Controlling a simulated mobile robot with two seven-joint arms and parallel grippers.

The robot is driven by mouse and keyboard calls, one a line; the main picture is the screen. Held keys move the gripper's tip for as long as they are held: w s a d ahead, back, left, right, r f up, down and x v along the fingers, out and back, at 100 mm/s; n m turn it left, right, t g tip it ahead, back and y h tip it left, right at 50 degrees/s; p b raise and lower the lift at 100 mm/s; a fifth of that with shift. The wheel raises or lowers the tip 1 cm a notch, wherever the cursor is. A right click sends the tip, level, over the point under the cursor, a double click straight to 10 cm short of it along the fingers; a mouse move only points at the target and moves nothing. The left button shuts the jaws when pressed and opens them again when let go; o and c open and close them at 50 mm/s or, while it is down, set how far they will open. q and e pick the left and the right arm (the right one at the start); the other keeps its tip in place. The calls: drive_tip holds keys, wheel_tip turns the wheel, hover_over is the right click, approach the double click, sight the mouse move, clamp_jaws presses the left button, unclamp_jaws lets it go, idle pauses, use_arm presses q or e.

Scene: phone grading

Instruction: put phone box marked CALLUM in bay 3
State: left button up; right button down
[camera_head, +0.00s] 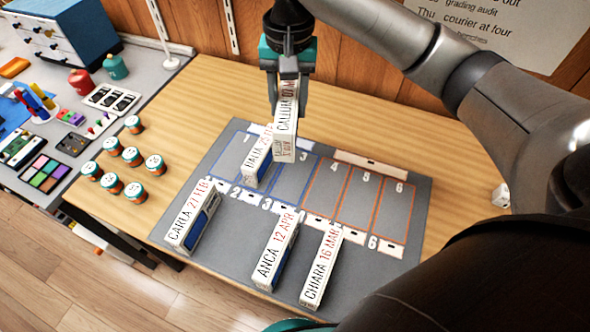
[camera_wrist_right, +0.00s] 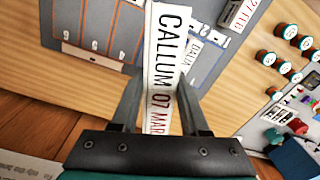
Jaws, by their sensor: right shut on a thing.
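The white phone box marked CALLUM 07 MAR (camera_head: 285,140) is held upright by my right gripper (camera_head: 287,105) above the back part of the grey mat. In the right wrist view the CALLUM box (camera_wrist_right: 166,60) sits between the two fingers of my right gripper (camera_wrist_right: 157,108). Bay 3 (camera_head: 291,182) is a blue-outlined strip on the mat, empty where it shows. The held box is above its back end, near the DALIA box; I cannot tell its exact height. My left gripper is not in view.
The DALIA box (camera_head: 257,164) stands in the neighbouring blue bay, apparently bay 2. The CARLA (camera_head: 195,216), ANCA (camera_head: 276,250) and CHIARA (camera_head: 321,266) boxes stand along the front of the mat (camera_head: 228,262). Orange bays 4 to 6 look empty.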

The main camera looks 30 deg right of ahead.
sight(293, 86)
drive_tip(key=shift+w+d+f+m+p, duration=0.15)
drive_tip(key=shift+w+d+m+p, duration=0.15)
drive_tip(key=shift+w+d+m, duration=0.65)
drive_tip(key=shift+w+d+f+m, duration=0.2)
drive_tip(key=shift+w+f+m, duration=0.15)
drive_tip(key=shift+m, duration=0.4)
wheel_tip(293, 86, down, 19)
drive_tip(key=b, duration=0.4)
drive_tip(key=shift+d+b, duration=0.15)
drive_tip(key=shift+b, duration=0.2)
drive_tip(key=shift+f, duration=0.45)
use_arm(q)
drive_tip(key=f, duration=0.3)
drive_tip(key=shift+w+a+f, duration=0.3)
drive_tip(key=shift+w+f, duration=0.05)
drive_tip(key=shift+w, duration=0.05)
use_arm(e)
drive_tip(key=shift+c, duration=2)
unclamp_jaws()
drive_tip(key=shift+f, duration=0.1)
